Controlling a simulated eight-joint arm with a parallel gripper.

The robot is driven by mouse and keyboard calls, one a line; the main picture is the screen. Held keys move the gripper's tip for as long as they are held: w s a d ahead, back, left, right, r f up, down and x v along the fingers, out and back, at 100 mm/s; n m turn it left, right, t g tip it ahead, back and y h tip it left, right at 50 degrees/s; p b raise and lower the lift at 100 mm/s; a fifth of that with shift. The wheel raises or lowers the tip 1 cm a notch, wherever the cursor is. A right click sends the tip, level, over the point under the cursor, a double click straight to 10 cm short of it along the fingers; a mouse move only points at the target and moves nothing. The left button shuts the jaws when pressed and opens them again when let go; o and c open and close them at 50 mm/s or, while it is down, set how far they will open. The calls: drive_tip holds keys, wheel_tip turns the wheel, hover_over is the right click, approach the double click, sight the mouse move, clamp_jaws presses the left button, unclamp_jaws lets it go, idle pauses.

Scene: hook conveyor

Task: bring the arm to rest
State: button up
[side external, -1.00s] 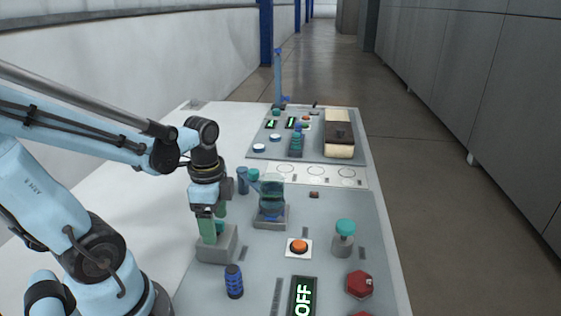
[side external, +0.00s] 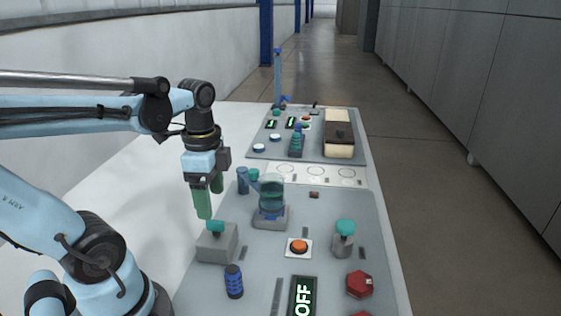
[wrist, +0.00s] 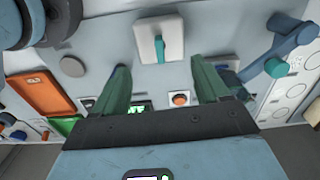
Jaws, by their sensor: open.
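My gripper (side external: 209,198) is open and empty, with green fingers pointing down. It hangs just above a grey block with a teal handle (side external: 216,241), apart from it. In the wrist view my gripper (wrist: 162,85) has its two fingers wide apart. The grey block with the teal handle (wrist: 160,45) shows beyond the fingertips, with nothing between the fingers.
A glass vessel on a grey stand (side external: 271,195) is close to the gripper's right. A blue ribbed cylinder (side external: 234,282), an orange button (side external: 299,246), a teal knob (side external: 345,228) and an OFF display (side external: 303,298) stand on the panel. The white table at left (side external: 130,190) is clear.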

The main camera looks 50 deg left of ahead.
drive_tip(key=w+d+n+t, duration=0.7)
drive_tip(key=n, duration=0.1)
drive_tip(key=shift+w+d+r, duration=0.2)
drive_tip(key=shift+r, duration=0.05)
idle(1.3)
